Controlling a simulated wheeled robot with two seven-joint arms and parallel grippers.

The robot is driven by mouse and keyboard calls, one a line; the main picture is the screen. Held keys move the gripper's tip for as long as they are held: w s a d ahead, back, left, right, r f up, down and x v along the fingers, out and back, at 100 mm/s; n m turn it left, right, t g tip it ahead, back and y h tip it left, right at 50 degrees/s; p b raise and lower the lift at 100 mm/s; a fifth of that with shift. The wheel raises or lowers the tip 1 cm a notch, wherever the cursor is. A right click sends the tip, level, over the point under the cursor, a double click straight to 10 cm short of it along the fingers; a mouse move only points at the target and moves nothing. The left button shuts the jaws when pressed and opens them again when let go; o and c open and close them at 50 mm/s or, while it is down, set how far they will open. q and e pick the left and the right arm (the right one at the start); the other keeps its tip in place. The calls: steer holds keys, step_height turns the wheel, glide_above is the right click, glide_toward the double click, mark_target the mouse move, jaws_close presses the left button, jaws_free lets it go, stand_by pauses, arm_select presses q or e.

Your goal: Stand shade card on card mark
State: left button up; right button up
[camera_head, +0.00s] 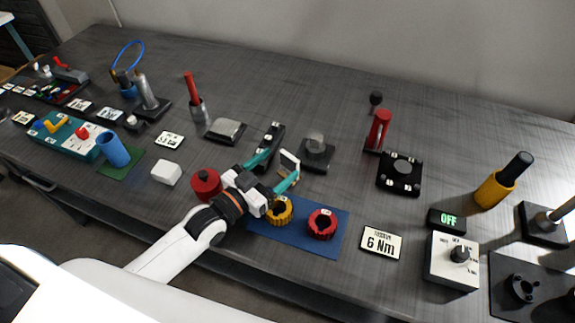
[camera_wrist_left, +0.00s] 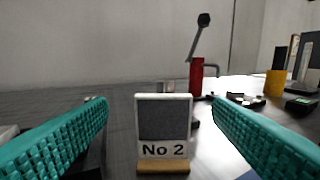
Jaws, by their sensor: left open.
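The shade card (camera_wrist_left: 163,123) is a white-framed dark grey panel labelled "No 2", upright on a wooden foot in the left wrist view. In the head view the card (camera_head: 290,160) shows by the fingertips, partly hidden. My left gripper (camera_head: 273,171) is open, its teal fingers spread on either side of the card; in the left wrist view gaps show between the card and both fingers. I cannot make out the card mark. My right gripper is not in view.
A blue mat (camera_head: 334,245) with a yellow ring (camera_head: 280,212) and a red ring (camera_head: 322,224) lies beside my gripper. A red cylinder (camera_head: 206,182) stands left, black blocks (camera_head: 317,156) behind. A "6 Nm" sign (camera_head: 380,243) lies right. The grey table is freer towards the back.

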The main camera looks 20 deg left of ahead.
mark_target(288, 160)
arm_select(q)
steer(key=shift+w+d, duration=0.25)
steer(key=shift+w, duration=0.3)
steer(key=shift+w+d, duration=0.1)
steer(key=shift+w, duration=0.1)
steer(key=x, duration=0.4)
steer(key=shift+w+d+f+p, duration=0.15)
steer(key=shift+d+p, duration=0.05)
steer(key=shift+p, duration=0.15)
steer(key=shift+w+d, duration=0.15)
steer(key=shift+w, duration=0.15)
steer(key=c, duration=1.1)
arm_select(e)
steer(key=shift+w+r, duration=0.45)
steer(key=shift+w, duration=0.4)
